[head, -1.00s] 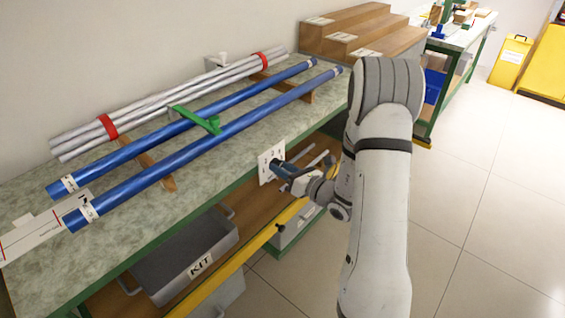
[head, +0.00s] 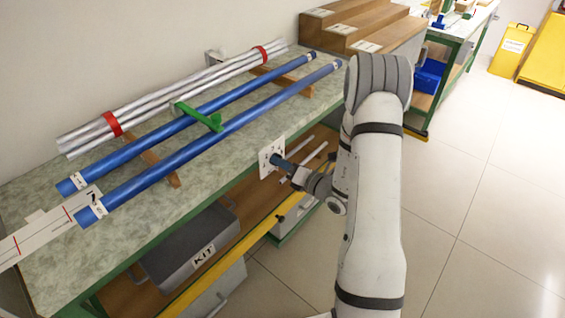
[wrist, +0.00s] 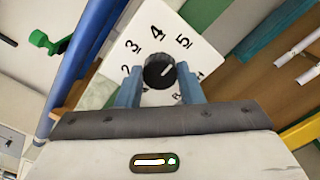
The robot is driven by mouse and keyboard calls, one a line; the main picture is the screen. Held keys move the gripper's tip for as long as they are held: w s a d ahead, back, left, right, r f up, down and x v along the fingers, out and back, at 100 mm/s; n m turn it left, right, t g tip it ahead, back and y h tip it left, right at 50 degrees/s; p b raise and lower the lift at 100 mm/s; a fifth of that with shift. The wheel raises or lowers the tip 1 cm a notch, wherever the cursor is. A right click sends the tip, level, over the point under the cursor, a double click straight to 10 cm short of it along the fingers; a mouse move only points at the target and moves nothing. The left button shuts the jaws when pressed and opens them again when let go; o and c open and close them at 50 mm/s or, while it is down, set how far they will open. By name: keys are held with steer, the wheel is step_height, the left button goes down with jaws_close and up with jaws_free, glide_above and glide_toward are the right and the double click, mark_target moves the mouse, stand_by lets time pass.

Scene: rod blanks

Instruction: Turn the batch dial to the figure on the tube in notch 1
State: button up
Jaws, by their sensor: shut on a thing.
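The batch dial is a black round knob (wrist: 159,72) with a white pointer line on a white plate (wrist: 160,30). Figures 2, 3, 4 and 5 show around it; one at lower right is partly hidden. The pointer aims up and right, a little clockwise past the 5. My gripper (wrist: 160,85) is shut on the dial, a blue finger on either side. In the head view it is at the plate (head: 265,160) on the bench's front edge. Two blue tubes (head: 200,119) (head: 220,135) lie on wooden supports; their white end labels are too small to read surely.
A bundle of silver rods (head: 170,98) with red bands lies behind the tubes. A grey KIT tray (head: 165,262) is on the shelf below. The floor (head: 480,180) at right is clear.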

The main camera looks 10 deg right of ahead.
steer(key=shift+f, duration=0.1)
steer(key=o, duration=1)
steer(key=shift+c, duration=0.2)
steer(key=v, duration=0.8)
